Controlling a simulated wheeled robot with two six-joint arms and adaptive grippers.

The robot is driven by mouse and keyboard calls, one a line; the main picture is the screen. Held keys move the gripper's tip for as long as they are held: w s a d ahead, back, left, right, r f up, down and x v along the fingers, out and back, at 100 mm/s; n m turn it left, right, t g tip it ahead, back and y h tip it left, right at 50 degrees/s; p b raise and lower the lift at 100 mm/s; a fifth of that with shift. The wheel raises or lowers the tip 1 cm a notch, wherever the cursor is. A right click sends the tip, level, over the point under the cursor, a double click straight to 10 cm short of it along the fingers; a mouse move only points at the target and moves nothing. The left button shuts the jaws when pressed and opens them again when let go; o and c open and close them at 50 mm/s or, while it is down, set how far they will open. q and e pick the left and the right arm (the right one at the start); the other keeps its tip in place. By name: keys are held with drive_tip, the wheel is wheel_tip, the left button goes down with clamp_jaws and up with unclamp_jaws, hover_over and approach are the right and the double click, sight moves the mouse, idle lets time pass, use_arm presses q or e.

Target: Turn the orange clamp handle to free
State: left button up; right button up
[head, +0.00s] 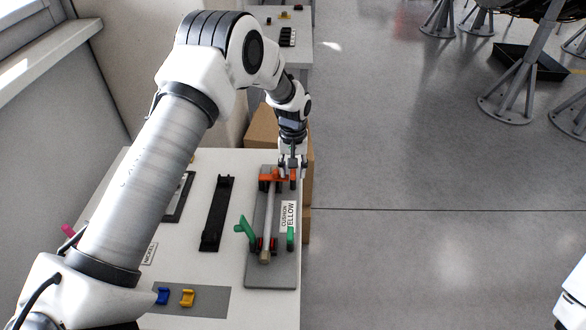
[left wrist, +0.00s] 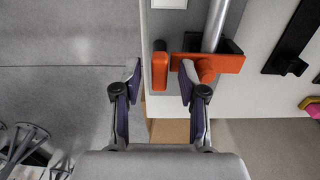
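The orange clamp (head: 272,177) sits at the far end of a grey fixture plate (head: 270,278), across a metal rod (head: 267,215). In the left wrist view its orange bar (left wrist: 222,63) crosses the rod, and a short upright orange piece (left wrist: 159,72), seemingly the handle, stands left of it. My left gripper (head: 292,163) is at the right end of this clamp. In the left wrist view my left gripper (left wrist: 161,76) is open, its fingertips on either side of the short orange piece. A gap shows on both sides; contact cannot be told. My right gripper is out of view.
A green clamp handle (head: 245,229) stands raised at the rod's near end. A label (head: 289,216) lies beside the rod. A black holder (head: 216,213) and blue and yellow clips (head: 187,297) are to the left. Cardboard boxes (head: 262,127) stand behind the table; open floor lies right.

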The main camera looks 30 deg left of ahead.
sight(293, 170)
use_arm(q)
drive_tip(key=shift+r, duration=0.15)
wheel_tip(293, 170, up, 12)
idle(0.5)
